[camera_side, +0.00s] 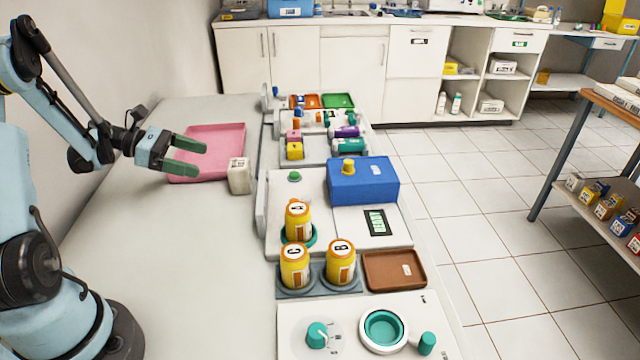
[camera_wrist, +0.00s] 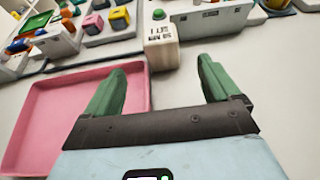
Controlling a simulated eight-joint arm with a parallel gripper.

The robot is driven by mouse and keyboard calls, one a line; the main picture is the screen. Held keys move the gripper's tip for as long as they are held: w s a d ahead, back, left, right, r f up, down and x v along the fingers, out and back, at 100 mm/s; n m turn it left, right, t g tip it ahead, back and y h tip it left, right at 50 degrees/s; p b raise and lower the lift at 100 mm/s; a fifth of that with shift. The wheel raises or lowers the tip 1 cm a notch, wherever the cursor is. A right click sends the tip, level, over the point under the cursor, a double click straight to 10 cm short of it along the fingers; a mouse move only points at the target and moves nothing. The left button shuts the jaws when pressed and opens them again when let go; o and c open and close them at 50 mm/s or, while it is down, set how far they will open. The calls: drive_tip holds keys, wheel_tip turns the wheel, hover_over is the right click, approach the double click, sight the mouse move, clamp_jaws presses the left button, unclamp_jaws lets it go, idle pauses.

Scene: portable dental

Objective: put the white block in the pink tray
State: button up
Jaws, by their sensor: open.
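The white block (camera_side: 239,176) stands upright on the table just right of the pink tray in the side view. It also shows in the wrist view (camera_wrist: 161,46), with dark print on its face, beyond and between the fingertips. The pink tray (camera_side: 222,138) lies flat and looks empty; in the wrist view (camera_wrist: 40,122) it is at the left, partly hidden by my gripper. My gripper (camera_side: 203,158) is open and empty, with green fingers. In the side view it appears over the tray's near part, left of the block. In the wrist view the fingers (camera_wrist: 162,82) are spread apart.
Right of the block are a white device with a blue box (camera_side: 362,183), several orange jars (camera_side: 295,268) and a brown tray (camera_side: 392,270). Small coloured blocks (camera_side: 294,150) stand farther back.

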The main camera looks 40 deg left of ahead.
sight(239, 169)
drive_tip(key=x, duration=1.1)
drive_tip(key=shift+d, duration=0.15)
drive_tip(key=c, duration=1.2)
